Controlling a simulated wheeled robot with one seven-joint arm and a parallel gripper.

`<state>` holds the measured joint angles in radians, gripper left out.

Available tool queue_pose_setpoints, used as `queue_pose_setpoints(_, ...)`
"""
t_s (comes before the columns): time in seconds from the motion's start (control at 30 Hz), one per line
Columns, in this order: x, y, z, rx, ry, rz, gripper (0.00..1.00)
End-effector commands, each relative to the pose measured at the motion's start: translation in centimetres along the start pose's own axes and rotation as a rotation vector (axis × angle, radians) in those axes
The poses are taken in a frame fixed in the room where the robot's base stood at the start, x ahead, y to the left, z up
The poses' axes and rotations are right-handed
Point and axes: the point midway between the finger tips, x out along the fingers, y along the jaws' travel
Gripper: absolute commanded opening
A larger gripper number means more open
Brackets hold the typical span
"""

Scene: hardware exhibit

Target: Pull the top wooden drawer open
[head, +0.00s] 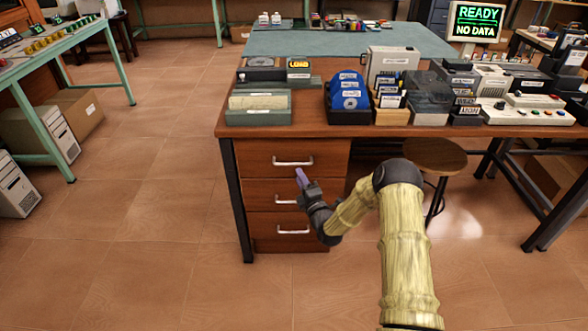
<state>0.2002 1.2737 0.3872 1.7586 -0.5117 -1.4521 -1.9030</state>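The top wooden drawer (270,161) is at the left end of the desk in the head view, with a silver bar handle (293,162) on its front. Its front looks flush with the drawers below. My gripper (301,178) is in front of the drawer stack, just below the top handle, with its purple-tipped fingers pointing up toward it. I cannot tell whether the fingers touch the handle or how far apart they are. The middle drawer (262,197) and the bottom drawer (268,226) have similar handles. My gripper and forearm hide part of their right side.
The desk top (310,127) holds disk boxes, cases and other hardware. A round stool (436,156) stands right of the drawers, under the desk. The desk's black leg (237,205) borders the drawers on the left. The tiled floor (160,220) in front and left is clear.

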Motion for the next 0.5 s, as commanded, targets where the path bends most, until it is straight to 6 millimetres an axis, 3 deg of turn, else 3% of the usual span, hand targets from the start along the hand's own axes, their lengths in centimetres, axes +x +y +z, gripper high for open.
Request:
queue_pose_setpoints(0.3, 4.8, -0.1, 0.0, 0.000, 0.000, 0.001, 0.32)
queue_pose_setpoints(0.5, 5.8, 0.0, -0.1, 0.001, 0.000, 0.000, 0.32)
